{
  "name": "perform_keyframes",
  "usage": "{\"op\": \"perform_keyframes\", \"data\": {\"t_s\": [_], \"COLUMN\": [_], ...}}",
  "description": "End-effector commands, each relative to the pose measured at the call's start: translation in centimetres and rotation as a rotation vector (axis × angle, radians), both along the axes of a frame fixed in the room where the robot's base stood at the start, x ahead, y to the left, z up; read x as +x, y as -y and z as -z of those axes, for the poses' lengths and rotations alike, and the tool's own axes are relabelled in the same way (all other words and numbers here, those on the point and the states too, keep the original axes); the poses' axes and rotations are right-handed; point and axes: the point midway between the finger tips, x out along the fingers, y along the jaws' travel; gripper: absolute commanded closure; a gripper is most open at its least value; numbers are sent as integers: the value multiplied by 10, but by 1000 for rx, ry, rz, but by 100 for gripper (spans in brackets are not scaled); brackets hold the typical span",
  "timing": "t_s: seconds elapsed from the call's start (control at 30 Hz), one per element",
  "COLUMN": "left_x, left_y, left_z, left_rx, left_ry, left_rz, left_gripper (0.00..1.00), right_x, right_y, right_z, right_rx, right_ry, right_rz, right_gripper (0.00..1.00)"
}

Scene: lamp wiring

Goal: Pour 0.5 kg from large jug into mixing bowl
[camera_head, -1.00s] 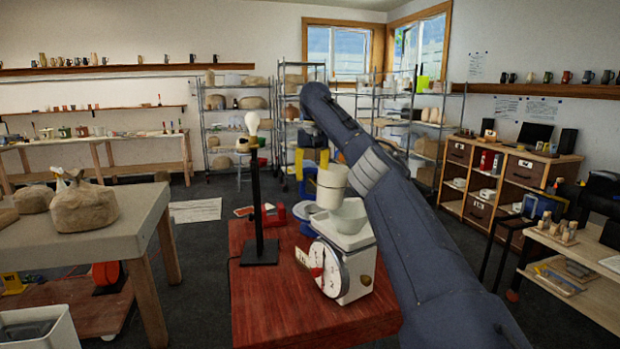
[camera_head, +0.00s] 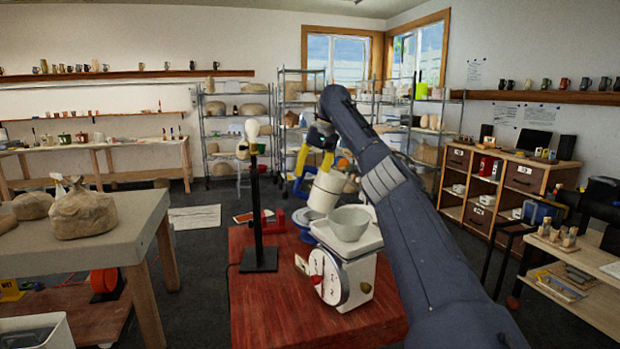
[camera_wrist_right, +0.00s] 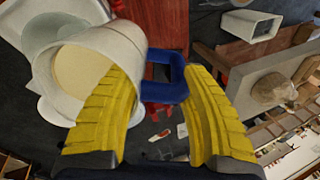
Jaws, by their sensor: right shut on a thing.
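The large jug (camera_head: 326,191) is off-white and hangs tilted just left of and behind the mixing bowl in the head view. In the right wrist view the jug (camera_wrist_right: 135,50) shows a cream-coloured surface inside its rim. My right gripper (camera_head: 318,150) has yellow fingers, shut on the jug's blue handle (camera_wrist_right: 165,77). The mixing bowl (camera_head: 350,223), pale grey-green, sits upright on the white scale (camera_head: 348,272); the jug partly hides it in the wrist view. The dial is too small to read. My left gripper is not in view.
The scale stands on a red wooden table (camera_head: 275,312). A black lamp stand (camera_head: 258,205) with a bulb rises left of the jug. A red object (camera_head: 273,222) lies behind the scale. A grey table (camera_head: 120,235) with bags is at left. The red table's front left is clear.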

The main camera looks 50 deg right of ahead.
Motion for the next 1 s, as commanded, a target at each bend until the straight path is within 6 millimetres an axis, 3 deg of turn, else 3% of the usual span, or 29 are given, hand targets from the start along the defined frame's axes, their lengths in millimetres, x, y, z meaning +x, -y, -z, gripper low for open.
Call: {"op": "perform_keyframes", "data": {"t_s": [1.0], "left_x": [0], "left_y": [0], "left_z": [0], "left_rx": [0], "left_ry": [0], "left_rz": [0], "left_gripper": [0], "right_x": [-11], "right_y": [10], "right_z": [-20], "right_rx": [276], "right_ry": [285], "right_rz": [1], "right_gripper": [100]}}
